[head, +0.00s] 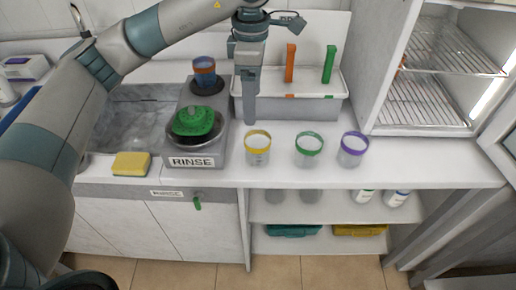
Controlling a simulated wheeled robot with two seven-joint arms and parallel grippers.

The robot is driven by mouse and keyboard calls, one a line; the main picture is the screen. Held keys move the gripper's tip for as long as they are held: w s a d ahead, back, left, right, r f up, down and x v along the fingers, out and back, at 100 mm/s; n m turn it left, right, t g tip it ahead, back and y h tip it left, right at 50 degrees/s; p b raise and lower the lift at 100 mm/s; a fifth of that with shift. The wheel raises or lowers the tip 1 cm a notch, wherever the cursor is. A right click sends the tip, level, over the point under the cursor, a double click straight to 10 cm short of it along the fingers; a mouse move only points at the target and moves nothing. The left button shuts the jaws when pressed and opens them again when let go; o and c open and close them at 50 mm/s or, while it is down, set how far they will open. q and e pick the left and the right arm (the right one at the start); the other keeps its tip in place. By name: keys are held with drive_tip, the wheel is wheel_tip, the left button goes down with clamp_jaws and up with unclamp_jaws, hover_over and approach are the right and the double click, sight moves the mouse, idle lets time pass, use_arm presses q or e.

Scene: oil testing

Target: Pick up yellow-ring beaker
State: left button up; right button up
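The yellow-ring beaker (257,149) is a clear cup with a yellow rim, standing upright on the white counter right of the rinse station. My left gripper (249,121) points down, just above and behind the beaker in the picture, apart from it. Its fingers overlap edge-on, so I cannot tell whether they are open. Nothing shows between them. My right gripper is not in view.
A green-ring beaker (309,149) and a purple-ring beaker (352,149) stand to the right. Behind is a grey bin (315,109) with orange and green handles. The rinse station (222,146) holds a green lid-like item (194,121). A yellow sponge (131,164) lies left.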

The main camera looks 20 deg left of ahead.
use_arm(q)
drive_tip(key=shift+f, duration=0.1)
drive_tip(key=p, duration=0.5)
approach(254, 135)
drive_tip(key=s+f, duration=0.1)
drive_tip(key=f, duration=0.1)
drive_tip(key=s+f, duration=0.1)
drive_tip(key=f, duration=0.1)
drive_tip(key=d+f, duration=0.1)
drive_tip(key=f, duration=0.1)
drive_tip(key=shift+s, duration=0.4)
drive_tip(key=shift+f, duration=0.55)
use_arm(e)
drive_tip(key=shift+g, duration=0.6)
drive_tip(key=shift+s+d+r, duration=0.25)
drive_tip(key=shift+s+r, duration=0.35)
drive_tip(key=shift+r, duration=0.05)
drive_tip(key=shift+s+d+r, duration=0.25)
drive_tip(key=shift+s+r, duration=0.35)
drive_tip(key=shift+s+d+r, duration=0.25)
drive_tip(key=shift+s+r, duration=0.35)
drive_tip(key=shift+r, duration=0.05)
